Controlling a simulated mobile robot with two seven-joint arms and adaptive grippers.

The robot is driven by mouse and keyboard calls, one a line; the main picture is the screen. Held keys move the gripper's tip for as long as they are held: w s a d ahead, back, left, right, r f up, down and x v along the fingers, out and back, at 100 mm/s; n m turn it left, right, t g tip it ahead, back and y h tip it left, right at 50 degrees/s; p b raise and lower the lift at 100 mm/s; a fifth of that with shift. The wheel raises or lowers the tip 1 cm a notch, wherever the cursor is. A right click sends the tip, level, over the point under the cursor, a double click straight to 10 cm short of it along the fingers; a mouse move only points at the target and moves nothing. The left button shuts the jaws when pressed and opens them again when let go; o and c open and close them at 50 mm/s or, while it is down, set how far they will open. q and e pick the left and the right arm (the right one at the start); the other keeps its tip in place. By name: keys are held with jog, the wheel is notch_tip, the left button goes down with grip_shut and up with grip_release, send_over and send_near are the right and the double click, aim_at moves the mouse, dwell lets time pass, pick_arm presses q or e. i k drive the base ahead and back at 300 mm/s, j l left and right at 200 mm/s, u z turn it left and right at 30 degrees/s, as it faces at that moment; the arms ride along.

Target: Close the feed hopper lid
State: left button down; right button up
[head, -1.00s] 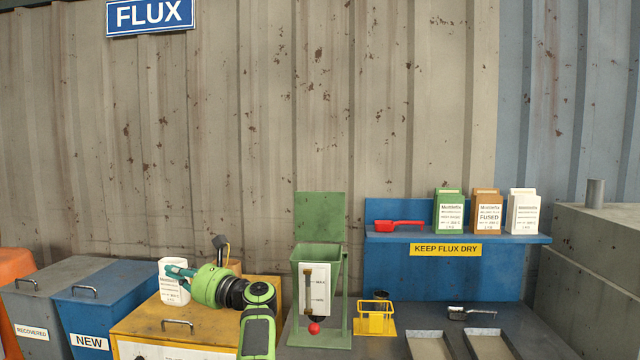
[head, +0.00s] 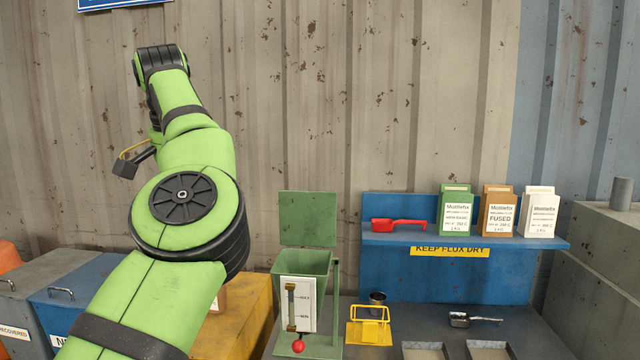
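The green feed hopper (head: 301,263) stands on the dark bench, with a white gauge panel and a red ball knob on its front. Its flat green lid (head: 308,218) is open, standing upright behind the hopper mouth. My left arm comes in from the lower left and rises high against the wall, left of the hopper and apart from it. My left gripper cannot be made out, and its fingers do not show. My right gripper is not in view.
A yellow bin (head: 250,303) and blue bin (head: 88,272) stand left, partly behind my arm. A blue shelf (head: 400,239) holds a red scoop (head: 398,225) and several cartons. A yellow holder (head: 368,326) with a dark cup (head: 377,299) stands right of the hopper.

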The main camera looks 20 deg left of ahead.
aim_at(307, 218)
jog(key=i, duration=1.5)
